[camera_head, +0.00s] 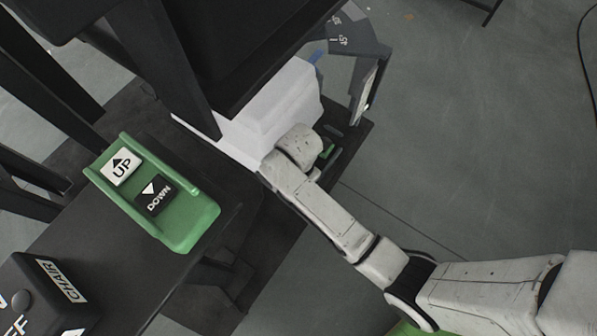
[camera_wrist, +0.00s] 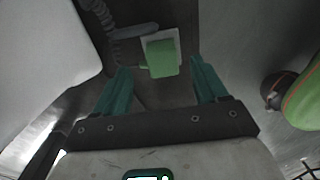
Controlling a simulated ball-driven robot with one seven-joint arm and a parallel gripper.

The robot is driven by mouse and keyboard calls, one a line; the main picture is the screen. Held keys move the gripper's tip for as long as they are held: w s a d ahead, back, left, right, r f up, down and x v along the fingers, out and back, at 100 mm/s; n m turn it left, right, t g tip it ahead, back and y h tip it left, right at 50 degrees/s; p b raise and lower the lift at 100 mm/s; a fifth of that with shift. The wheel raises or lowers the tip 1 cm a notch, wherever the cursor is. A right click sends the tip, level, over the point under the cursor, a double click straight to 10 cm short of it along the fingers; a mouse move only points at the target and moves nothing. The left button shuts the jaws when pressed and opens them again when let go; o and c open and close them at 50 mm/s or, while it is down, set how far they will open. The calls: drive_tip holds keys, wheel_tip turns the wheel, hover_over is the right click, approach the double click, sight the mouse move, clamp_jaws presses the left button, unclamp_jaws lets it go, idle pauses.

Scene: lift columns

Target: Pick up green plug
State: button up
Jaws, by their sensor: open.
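The green plug (camera_wrist: 162,57) is a small block on a pale square plate in the upper middle of the wrist view. My gripper (camera_wrist: 160,75) shows two teal fingers spread apart, one on each side of the plug in the picture. Nothing is held between them, and the remaining distance to the plug is hard to judge. In the head view my arm's white end hides most of the gripper and the plug. A small green patch shows beside it, but I cannot tell whether it is plug or finger.
A white box (camera_head: 272,113) stands left of my arm's end, close by. A green UP/DOWN panel (camera_head: 190,227) lies on a dark surface at left, with a dark CHAIR box (camera_head: 40,290) below. A coiled cable (camera_wrist: 104,22) runs near the plug. Open floor lies right.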

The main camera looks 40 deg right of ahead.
wheel_tip(320, 180, down, 5)
drive_tip(key=b, duration=0.3)
drive_tip(key=shift+s+f, duration=0.1)
drive_tip(key=shift+s, duration=0.05)
drive_tip(key=c, duration=1)
